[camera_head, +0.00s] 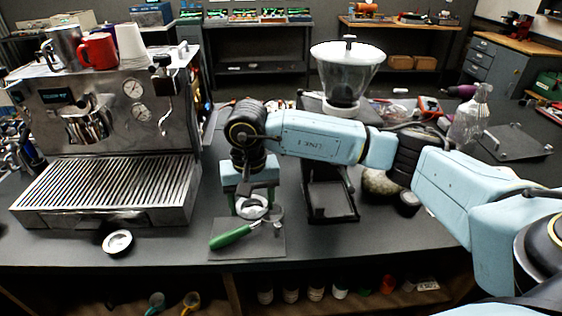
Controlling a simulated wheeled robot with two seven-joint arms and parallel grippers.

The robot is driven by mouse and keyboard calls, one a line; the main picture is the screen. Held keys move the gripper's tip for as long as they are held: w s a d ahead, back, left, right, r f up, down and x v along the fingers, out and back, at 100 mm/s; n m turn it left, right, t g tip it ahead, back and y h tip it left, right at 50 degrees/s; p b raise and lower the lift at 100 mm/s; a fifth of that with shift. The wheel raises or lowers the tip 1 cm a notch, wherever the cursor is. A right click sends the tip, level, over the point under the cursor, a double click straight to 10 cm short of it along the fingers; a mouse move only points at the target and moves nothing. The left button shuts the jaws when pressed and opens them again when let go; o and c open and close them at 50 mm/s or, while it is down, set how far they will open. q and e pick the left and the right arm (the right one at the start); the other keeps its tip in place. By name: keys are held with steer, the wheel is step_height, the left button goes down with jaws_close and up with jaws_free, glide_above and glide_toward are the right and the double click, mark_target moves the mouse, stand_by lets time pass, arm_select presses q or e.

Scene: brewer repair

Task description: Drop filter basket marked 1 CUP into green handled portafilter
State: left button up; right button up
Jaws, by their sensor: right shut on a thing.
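The green-handled portafilter (231,236) lies on a dark mat, its handle pointing to the lower left. My right gripper (252,200) reaches down from above, just behind the portafilter's head end. It is shut on a shiny round metal filter basket (252,212), which shows at its fingertips. Whether the basket touches the portafilter cannot be told, as the fingers and wrist hide part of it. Another round metal basket (117,242) lies on the counter in front of the espresso machine. No 1 CUP mark is readable. My left gripper is out of view.
The espresso machine (105,130) stands at the left with a red mug (97,50) and other cups on top. A grinder with a clear hopper (346,75) stands behind my right forearm. The dark mat (265,249) has bare space at its front. A spray bottle (470,118) stands at the right.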

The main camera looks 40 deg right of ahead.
steer(key=w+d+r+m+p, duration=0.2)
steer(key=d+m+p, duration=0.3)
steer(key=d+m, duration=0.1)
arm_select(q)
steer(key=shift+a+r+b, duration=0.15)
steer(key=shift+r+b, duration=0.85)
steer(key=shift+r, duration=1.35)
arm_select(e)
steer(key=shift+w+d+f, duration=0.1)
steer(key=shift+d+f, duration=0.05)
steer(key=shift+f, duration=1.2)
steer(key=shift+d+f, duration=0.1)
steer(key=shift+f, duration=1.25)
arm_select(q)
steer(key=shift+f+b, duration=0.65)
steer(key=shift+b, duration=0.05)
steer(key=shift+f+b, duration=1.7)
arm_select(e)
steer(key=shift+f, duration=1.65)
steer(key=o, duration=1.3)
